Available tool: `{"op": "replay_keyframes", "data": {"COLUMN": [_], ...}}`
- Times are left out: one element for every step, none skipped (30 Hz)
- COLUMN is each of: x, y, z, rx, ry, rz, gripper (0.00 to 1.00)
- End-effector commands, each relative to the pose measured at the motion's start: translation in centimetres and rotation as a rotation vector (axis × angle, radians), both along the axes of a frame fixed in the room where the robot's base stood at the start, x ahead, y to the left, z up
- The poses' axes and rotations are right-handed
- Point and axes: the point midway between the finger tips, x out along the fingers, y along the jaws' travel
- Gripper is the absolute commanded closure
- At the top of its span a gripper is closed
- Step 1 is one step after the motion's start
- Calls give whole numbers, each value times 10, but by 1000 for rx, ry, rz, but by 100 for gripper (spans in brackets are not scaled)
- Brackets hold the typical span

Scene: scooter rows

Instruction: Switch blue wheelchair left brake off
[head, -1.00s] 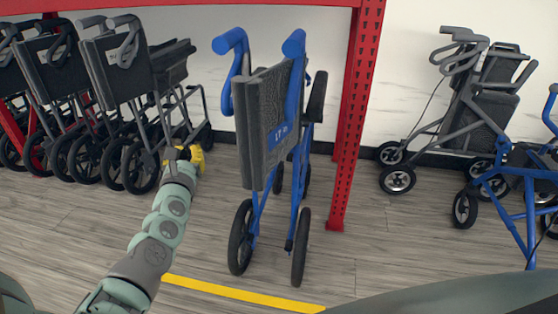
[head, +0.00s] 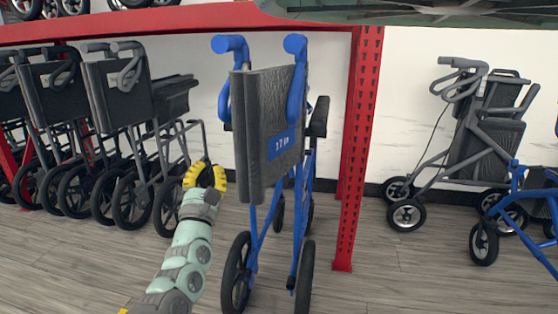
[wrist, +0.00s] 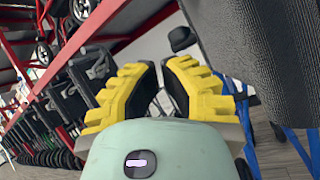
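The blue wheelchair (head: 268,142) stands folded, its back toward me, in the middle of the head view, with blue push handles and a dark grey backrest. Its two large wheels rest on the floor. Its backrest (wrist: 265,50) fills the upper right of the wrist view. I cannot make out the left brake in either view. My gripper (head: 205,176) is left of the wheelchair, below the backrest's left edge and apart from it. In the wrist view my gripper (wrist: 164,85) has its yellow fingers spread with nothing between them.
Several grey wheelchairs (head: 120,95) stand in a row at the left. A red rack post (head: 358,150) stands close to the right of the blue wheelchair, with a red beam above. A grey rollator (head: 470,140) stands farther right. Floor between post and rollator is clear.

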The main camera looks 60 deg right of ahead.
Motion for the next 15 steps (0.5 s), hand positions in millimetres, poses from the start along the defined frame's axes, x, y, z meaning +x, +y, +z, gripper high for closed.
{"op": "replay_keyframes", "data": {"x": [0,0,0,1,1,3,4,5,7,9,11,14,16,18,21], "y": [0,0,-1,-1,-2,-4,-6,-8,-11,-14,-17,-20,-23,-26,-30], "z": [0,0,0,0,1,1,2,3,5,7,9,11,12,13,16], "rx": [0,0,0,0,-1,-2,-2,-2,-2,-2,-3,-4,-3,-3,-4], "ry": [1,1,1,1,1,0,0,0,0,0,1,1,1,0,1], "rz": [-1,0,0,0,0,0,0,0,0,0,0,2,3,4,3], "gripper": [100,100,100,100,100,100,100,100,100,100,100,100,100,100,100]}}
